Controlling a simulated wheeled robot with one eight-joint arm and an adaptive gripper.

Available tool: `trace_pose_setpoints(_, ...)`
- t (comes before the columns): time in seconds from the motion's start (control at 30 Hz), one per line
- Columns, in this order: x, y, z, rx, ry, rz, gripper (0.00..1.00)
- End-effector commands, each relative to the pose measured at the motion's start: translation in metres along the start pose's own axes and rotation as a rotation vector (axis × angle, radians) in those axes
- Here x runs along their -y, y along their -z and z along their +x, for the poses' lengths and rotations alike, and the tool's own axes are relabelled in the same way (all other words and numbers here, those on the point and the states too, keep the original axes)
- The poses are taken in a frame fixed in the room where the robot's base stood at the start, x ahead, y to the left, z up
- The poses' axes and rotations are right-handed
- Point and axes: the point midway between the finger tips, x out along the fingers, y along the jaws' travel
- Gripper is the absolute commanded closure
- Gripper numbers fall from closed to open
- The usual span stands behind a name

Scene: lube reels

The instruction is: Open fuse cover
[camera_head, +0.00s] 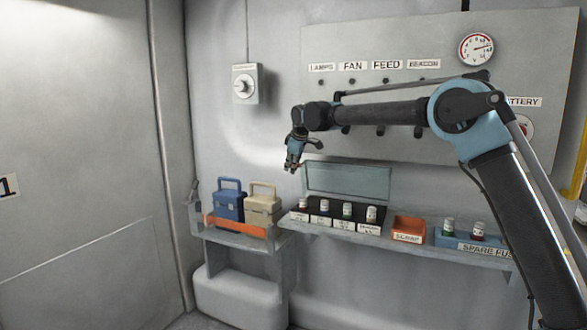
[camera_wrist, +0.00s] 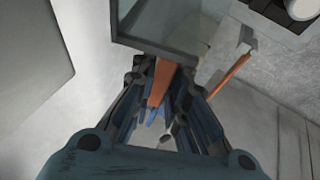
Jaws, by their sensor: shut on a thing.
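The fuse cover (camera_head: 348,182) is a greenish see-through panel with a grey frame. It stands raised at the back of the dark fuse box, and several fuses with white labels (camera_head: 347,210) are uncovered in front of it. My gripper (camera_head: 292,166) is at the upper left corner of the cover. In the wrist view the cover (camera_wrist: 165,30) fills the top, with its framed edge by the fingertips (camera_wrist: 163,70). The fingers look shut on that edge, but the exact contact is hard to see.
A blue box (camera_head: 229,203) and a beige box (camera_head: 262,207) stand on a lower shelf to the left. An orange scrap bin (camera_head: 408,229) and a blue spare fuse tray (camera_head: 475,243) sit to the right. A switch panel (camera_head: 400,60) is on the wall above.

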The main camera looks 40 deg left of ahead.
Motion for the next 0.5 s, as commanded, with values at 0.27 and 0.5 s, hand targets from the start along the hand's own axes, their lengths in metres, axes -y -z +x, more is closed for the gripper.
trace_pose_setpoints(0.27, 0.0000, 0.0002, 0.0001, 0.000, -0.001, 0.000, 0.67)
trace_pose_setpoints(0.5, 0.0006, 0.0006, -0.0004, 0.000, 0.000, -0.001, 0.67)
